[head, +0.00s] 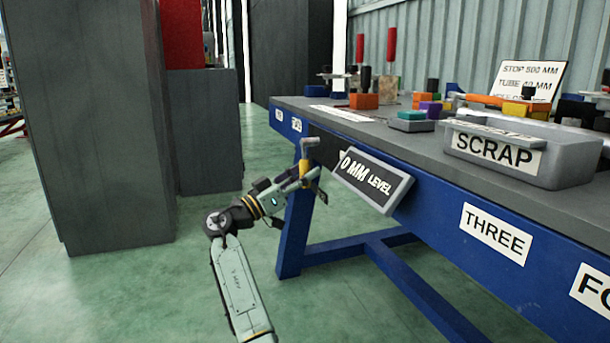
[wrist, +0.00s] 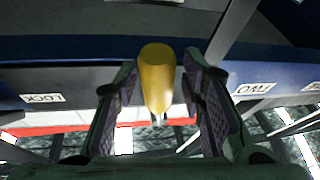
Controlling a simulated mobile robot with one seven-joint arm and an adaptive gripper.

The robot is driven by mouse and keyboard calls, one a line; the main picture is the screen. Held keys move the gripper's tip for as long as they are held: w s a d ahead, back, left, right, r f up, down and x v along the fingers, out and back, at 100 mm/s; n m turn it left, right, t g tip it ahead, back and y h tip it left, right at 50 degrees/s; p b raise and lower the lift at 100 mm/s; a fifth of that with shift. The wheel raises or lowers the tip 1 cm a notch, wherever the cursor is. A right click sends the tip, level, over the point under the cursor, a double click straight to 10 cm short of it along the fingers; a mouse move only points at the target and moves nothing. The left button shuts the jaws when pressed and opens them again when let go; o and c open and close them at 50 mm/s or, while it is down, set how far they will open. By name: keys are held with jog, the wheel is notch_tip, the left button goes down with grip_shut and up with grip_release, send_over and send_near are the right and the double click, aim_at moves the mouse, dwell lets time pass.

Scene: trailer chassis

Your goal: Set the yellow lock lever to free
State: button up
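The yellow lock lever (wrist: 156,78) shows in the wrist view as a rounded yellow grip on a thin metal stem. It stands between the two fingers of my gripper (wrist: 160,95), which is open around it. Narrow gaps show between the grip and the finger pads, so it does not look clamped. In the head view my gripper (head: 310,180) is at the blue bench's front edge, just below a grey bracket (head: 310,143). A small yellow part (head: 304,168) shows there among the fingers; the lever's setting cannot be read.
A tilted level sign (head: 374,182) projects from the bench front (head: 440,205) just right of my gripper. In the wrist view, upside-down labels reading LOCK (wrist: 42,98) and TWO (wrist: 254,89) flank the lever. A tall grey cabinet (head: 90,130) stands left, with open green floor between.

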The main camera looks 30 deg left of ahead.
jog(key=shift+o, duration=0.2)
jog(key=shift+r, duration=0.1)
notch_tip(320, 180, up, 10)
jog(key=shift+f, duration=0.1)
dwell(0.3)
jog(key=b+v, duration=0.1)
jog(key=v, duration=1.1)
jog(key=shift+s+b, duration=0.25)
jog(key=shift+b, duration=0.1)
dwell(0.7)
jog(key=shift+a, duration=0.1)
dwell(0.6)
